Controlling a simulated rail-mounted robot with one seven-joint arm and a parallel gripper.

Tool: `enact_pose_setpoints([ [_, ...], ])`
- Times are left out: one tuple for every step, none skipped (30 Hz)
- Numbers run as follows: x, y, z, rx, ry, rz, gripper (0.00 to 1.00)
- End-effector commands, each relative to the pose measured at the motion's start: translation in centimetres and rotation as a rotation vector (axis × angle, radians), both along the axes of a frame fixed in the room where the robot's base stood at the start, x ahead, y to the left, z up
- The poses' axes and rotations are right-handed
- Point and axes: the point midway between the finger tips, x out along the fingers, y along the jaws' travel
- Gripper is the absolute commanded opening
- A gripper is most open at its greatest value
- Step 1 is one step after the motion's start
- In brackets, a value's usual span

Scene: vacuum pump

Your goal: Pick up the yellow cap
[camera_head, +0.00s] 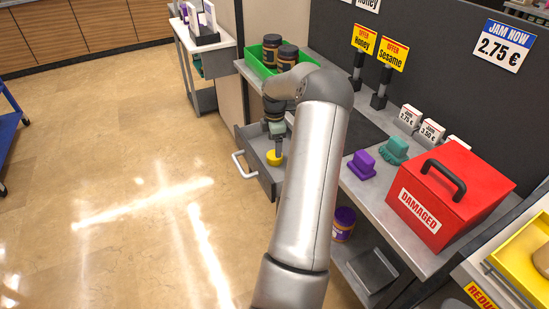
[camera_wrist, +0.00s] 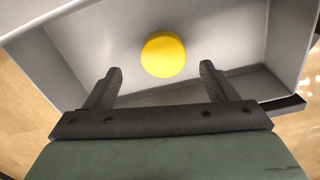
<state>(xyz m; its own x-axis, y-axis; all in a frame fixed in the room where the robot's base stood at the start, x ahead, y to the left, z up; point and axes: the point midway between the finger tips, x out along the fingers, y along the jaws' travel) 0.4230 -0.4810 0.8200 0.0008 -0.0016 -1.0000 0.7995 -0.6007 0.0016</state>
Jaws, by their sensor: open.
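The yellow cap (camera_wrist: 163,54) is a round disc lying in the open grey drawer (camera_wrist: 215,85). In the head view the cap (camera_head: 273,158) shows as a small yellow spot below my gripper, with the drawer (camera_head: 262,178) pulled out under the counter. My gripper (camera_wrist: 160,82) is open and empty. Its two dark fingers point toward the cap, which lies beyond the fingertips and between their lines. In the head view my arm hides the right part of the drawer, and the fingers are too small to make out.
A green crate (camera_head: 252,68) with dark jars stands on the counter behind the drawer. A red box marked DAMAGED (camera_head: 475,187), a purple item (camera_head: 362,165) and a teal item (camera_head: 394,151) stand to the right. The drawer's walls surround the cap.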

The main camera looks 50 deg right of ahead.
Motion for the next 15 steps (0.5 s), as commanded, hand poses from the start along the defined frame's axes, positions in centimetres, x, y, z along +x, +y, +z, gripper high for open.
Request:
enact_pose_setpoints([
  [-0.1,0.1,-0.5,0.003,0.001,0.000,0.79],
  [-0.2,0.2,-0.9,0.005,0.001,-0.001,0.79],
  [-0.2,0.3,-1.5,0.005,0.002,0.000,0.79],
  [-0.3,0.3,-1.9,0.005,0.002,0.000,0.79],
  [-0.3,0.4,-2.4,0.005,0.002,0.000,0.79],
  [-0.3,0.5,-3.0,0.006,0.001,0.001,0.79],
  [-0.3,0.4,-3.5,0.005,0.001,0.001,0.79],
  [-0.3,0.4,-3.9,0.004,0.002,0.000,0.79],
  [-0.3,0.4,-4.3,0.003,0.001,0.000,0.79],
  [-0.3,0.4,-4.6,0.003,0.000,-0.001,0.79],
  [-0.3,0.4,-4.7,0.003,0.000,-0.001,0.79],
  [-0.3,0.4,-4.8,0.001,0.000,0.000,0.79],
  [-0.3,0.4,-4.8,0.001,0.000,0.000,0.79],
  [-0.3,0.4,-4.8,0.001,0.000,0.000,0.79],
  [-0.3,0.3,-4.8,0.001,0.000,0.000,0.79],
])
